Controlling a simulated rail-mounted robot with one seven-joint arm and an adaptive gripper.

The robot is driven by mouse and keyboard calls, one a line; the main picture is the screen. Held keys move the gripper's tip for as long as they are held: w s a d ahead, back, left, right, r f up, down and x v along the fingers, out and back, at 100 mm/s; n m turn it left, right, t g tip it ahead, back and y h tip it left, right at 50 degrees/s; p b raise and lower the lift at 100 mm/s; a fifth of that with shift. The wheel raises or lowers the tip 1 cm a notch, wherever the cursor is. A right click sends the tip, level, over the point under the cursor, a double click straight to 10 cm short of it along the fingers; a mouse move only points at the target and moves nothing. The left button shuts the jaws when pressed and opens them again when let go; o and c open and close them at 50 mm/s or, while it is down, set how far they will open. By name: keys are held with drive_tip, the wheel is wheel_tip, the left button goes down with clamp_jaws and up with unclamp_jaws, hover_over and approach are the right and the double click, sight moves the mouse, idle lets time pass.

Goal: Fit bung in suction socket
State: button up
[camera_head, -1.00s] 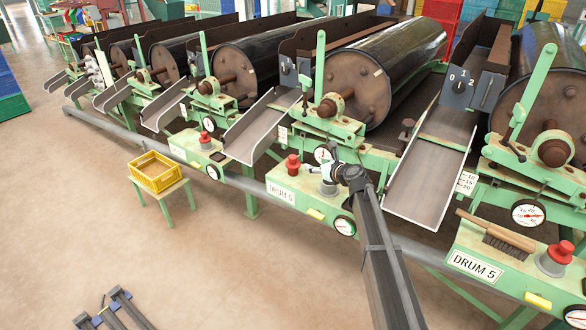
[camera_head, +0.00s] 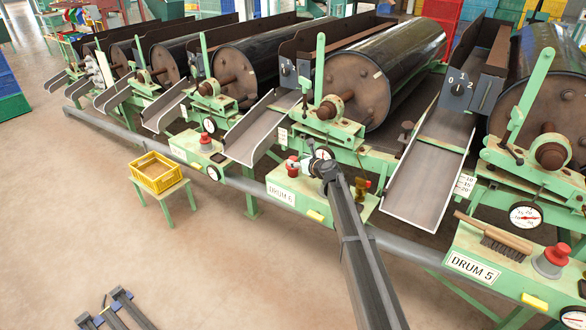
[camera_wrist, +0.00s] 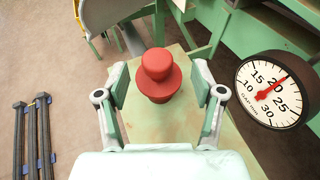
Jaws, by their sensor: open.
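A red bung (camera_wrist: 157,75), with a round knob above a wider flange, shows in the wrist view on the pale green ledge. In the head view the red bung (camera_head: 293,165) stands at the left of the DRUM 6 ledge, partly beside my gripper. My gripper (camera_head: 320,166) is over that ledge. In the wrist view its fingers are spread on either side of the bung, with gaps between, and hold nothing. A small brown fitting (camera_head: 362,188) with a red bit stands to the right of my arm; I cannot tell whether it is the suction socket.
A round gauge (camera_wrist: 275,91) is right of my gripper in the wrist view. The DRUM 5 ledge holds a brush (camera_head: 496,236) and another red bung (camera_head: 557,257).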

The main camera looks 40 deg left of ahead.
sight(294, 158)
drive_tip(key=x, duration=0.4)
drive_tip(key=shift+s+a+f+p, duration=0.1)
drive_tip(key=shift+a+p, duration=0.15)
drive_tip(key=shift+p, duration=0.1)
drive_tip(key=shift+c, duration=0.4)
clamp_jaws()
